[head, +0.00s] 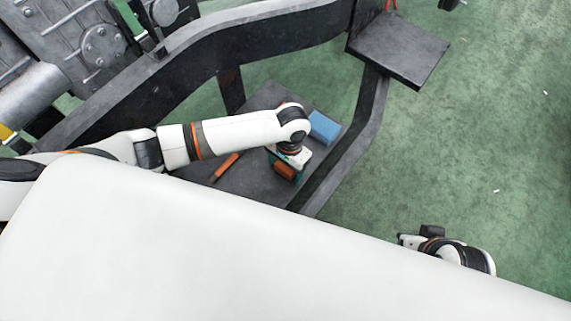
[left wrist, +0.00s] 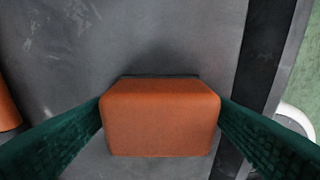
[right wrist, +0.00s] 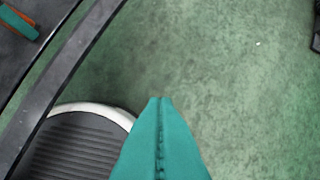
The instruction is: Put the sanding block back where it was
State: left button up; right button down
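The sanding block, an orange-brown block (head: 285,171), is between the green fingers of my left gripper (head: 284,165). In the left wrist view the block (left wrist: 160,118) fills the space between both fingers, which touch its sides. It is over the dark grey plate (head: 250,185); a dark shadow lies along its far edge, and I cannot tell if it touches the plate. My right gripper (right wrist: 160,100) has its teal fingers pressed together, empty, over the green floor, away from the plate.
A blue block (head: 324,127) lies on the plate just beyond my left gripper. An orange stick-like thing (head: 225,167) lies to the left. Black frame rails (head: 355,140) border the plate. A raised dark plate (head: 400,47) stands at the upper right. Green floor is clear at right.

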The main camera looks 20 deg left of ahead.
pick_arm(q)
jog(key=shift+r, duration=0.35)
jog(key=r+p, duration=0.1)
jog(key=r, duration=0.3)
jog(key=r+p, duration=0.1)
jog(key=r, duration=0.1)
jog(key=shift+w+d+r+p, duration=0.15)
jog(key=shift+w+r+p, duration=0.2)
jog(key=shift+w, duration=0.05)
notch_tip(320, 180, up, 5)
jog(key=p, duration=0.1)
jog(key=s+d+f+t+h, duration=0.2)
jog(key=s+d+f+h, duration=0.1)
jog(key=s+d, duration=0.2)
jog(key=s+a+f+n+t+y, duration=0.1)
jog(key=s+a, duration=0.3)
jog(key=a, duration=0.3)
jog(key=s+a+f+n+t+y, duration=0.1)
jog(key=s+a, duration=0.3)
jog(key=a, duration=0.3)
jog(key=shift+s+t, duration=0.15)
jog(key=shift+t, duration=0.15)
pick_arm(e)
jog(key=shift+g, duration=0.6)
jog(key=x, duration=0.2)
jog(key=s+x, duration=0.1)
jog(key=x, duration=0.1)
jog(key=shift+d+f, duration=0.1)
jog(key=shift+f, duration=0.2)
